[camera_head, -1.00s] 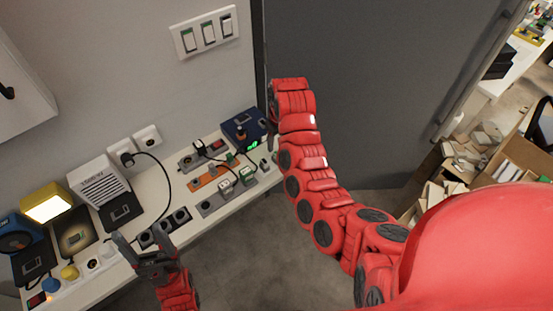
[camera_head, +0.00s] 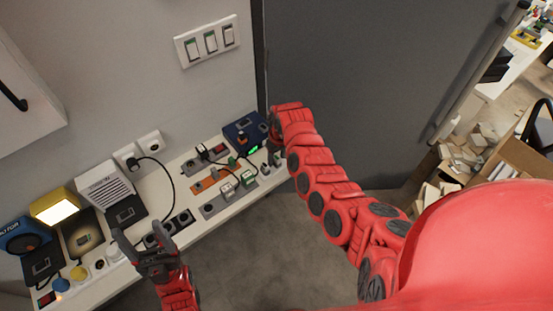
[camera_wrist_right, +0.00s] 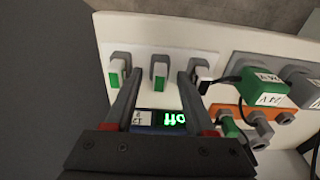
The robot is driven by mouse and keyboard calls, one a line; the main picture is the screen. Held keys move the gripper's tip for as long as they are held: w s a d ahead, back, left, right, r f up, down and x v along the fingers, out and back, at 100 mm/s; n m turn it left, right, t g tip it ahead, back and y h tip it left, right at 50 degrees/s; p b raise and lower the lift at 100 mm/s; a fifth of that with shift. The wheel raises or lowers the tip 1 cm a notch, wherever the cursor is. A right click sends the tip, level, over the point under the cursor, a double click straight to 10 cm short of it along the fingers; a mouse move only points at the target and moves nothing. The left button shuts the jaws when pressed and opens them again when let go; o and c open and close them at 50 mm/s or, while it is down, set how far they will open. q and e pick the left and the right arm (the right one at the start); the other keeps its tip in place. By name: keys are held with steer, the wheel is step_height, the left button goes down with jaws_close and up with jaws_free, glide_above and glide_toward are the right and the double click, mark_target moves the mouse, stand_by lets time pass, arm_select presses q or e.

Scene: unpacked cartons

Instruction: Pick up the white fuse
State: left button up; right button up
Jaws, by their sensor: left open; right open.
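In the right wrist view, three small blocks with white tops stand in grey holders on a white plate (camera_wrist_right: 190,58). The right fuse (camera_wrist_right: 200,72) shows white with a dark lower part. My right gripper (camera_wrist_right: 160,84) is open and empty, its fingertips either side of the middle fuse; contact cannot be told. In the head view, my right gripper (camera_head: 276,135) is mostly hidden at the bench's far right end. My left gripper (camera_head: 144,245) is open and empty at the bench's front edge.
A blue box with a green display (camera_wrist_right: 172,119) sits beneath my right fingers. An orange strip (camera_wrist_right: 240,112) and green plug (camera_wrist_right: 262,82) are to its right. Sockets, a lamp (camera_head: 55,208) and a white speaker-like box (camera_head: 103,187) line the bench. A grey door (camera_head: 370,80) stands right.

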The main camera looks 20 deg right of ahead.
jaws_close()
stand_by(1.4)
